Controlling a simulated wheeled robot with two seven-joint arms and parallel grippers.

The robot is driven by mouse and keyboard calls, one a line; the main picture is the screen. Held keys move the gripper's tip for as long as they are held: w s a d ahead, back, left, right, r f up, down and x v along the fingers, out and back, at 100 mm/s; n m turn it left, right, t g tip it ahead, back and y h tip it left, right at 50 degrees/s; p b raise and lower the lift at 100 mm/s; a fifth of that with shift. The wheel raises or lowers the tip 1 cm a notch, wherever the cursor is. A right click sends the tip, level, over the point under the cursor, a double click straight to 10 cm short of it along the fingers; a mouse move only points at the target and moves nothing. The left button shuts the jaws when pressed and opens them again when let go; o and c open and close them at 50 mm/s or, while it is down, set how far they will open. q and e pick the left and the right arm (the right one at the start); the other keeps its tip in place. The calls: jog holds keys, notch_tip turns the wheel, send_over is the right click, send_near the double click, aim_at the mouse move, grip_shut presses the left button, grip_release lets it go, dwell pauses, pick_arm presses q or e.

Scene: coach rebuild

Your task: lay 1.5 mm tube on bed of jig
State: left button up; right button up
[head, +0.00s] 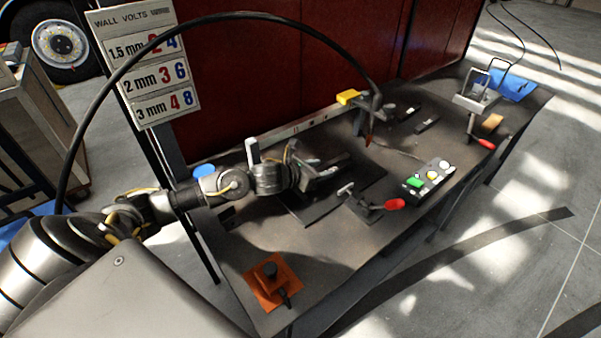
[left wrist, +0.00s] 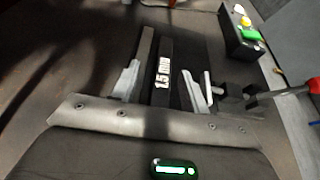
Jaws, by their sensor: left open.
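My left gripper (head: 322,172) is low over the dark plate of the jig (head: 310,211) in the middle of the bench. In the left wrist view its two grey fingers (left wrist: 168,78) stand apart. A dark bar marked 1.5 MM, the tube (left wrist: 164,68), lies lengthwise between them, with gaps to both fingers. A second dark grey bar (left wrist: 146,55) runs beside it on the left. I cannot tell whether the tube rests on the jig's bed. A red-handled clamp (head: 394,204) is just right of the jig plate. My right gripper is in neither view.
A button box (head: 428,178) stands right of the clamp. A yellow-topped stand (head: 350,97) is behind. An orange plate with a black knob (head: 270,283) lies at the near end. A grey clamp frame (head: 476,98) stands at the far end. A black cable arches overhead.

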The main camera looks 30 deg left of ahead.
pick_arm(q)
jog(key=v, duration=0.3)
jog(key=b+v, duration=0.1)
jog(key=v, duration=0.3)
jog(key=b+v, duration=0.1)
jog(key=v, duration=0.2)
jog(key=shift+s+d+f, duration=0.1)
jog(key=shift+s+f, duration=0.15)
jog(key=shift+s, duration=0.1)
jog(key=shift+s+r, duration=0.3)
jog(key=shift+s, duration=0.2)
